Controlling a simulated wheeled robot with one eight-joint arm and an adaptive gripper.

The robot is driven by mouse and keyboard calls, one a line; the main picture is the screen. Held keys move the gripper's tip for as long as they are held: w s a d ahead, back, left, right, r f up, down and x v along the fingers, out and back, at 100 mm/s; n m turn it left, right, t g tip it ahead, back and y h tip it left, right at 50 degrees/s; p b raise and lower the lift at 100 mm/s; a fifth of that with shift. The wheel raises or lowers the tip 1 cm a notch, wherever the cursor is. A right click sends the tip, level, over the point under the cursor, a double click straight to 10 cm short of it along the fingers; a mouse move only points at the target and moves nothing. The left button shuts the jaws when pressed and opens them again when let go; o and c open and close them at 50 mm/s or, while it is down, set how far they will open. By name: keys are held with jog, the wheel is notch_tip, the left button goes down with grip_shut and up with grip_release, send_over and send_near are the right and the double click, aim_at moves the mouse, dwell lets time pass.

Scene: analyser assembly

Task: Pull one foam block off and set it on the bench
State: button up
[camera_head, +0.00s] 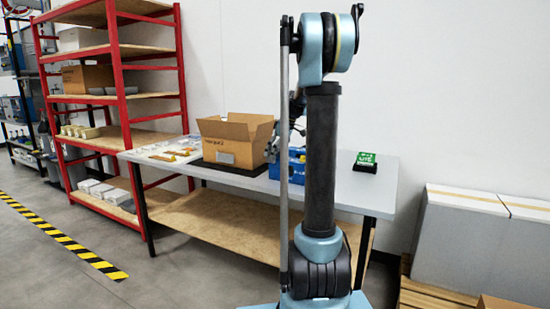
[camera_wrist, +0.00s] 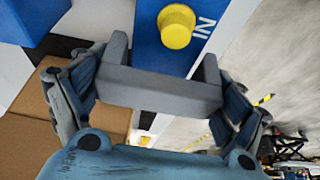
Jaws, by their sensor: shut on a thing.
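My gripper (camera_wrist: 160,97) is shut on a grey U-shaped foam block (camera_wrist: 150,88), with one finger at each end of it. The block lies across the wrist view, in front of the blue analyser (camera_wrist: 172,60) with its yellow knob (camera_wrist: 177,26) and "IN" marking. I cannot tell whether the block touches the analyser. In the head view the blue analyser (camera_head: 292,170) stands on the bench (camera_head: 345,190), partly hidden behind my arm. My gripper is mostly hidden there too, and the foam block cannot be made out.
An open cardboard box (camera_head: 228,140) stands on the bench left of the analyser. Small parts (camera_head: 170,152) lie at the bench's left end. A small green-topped item (camera_head: 365,162) sits at the back right. The bench surface right of my arm is mostly clear.

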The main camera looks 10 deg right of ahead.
jog(key=shift+r, duration=2.45)
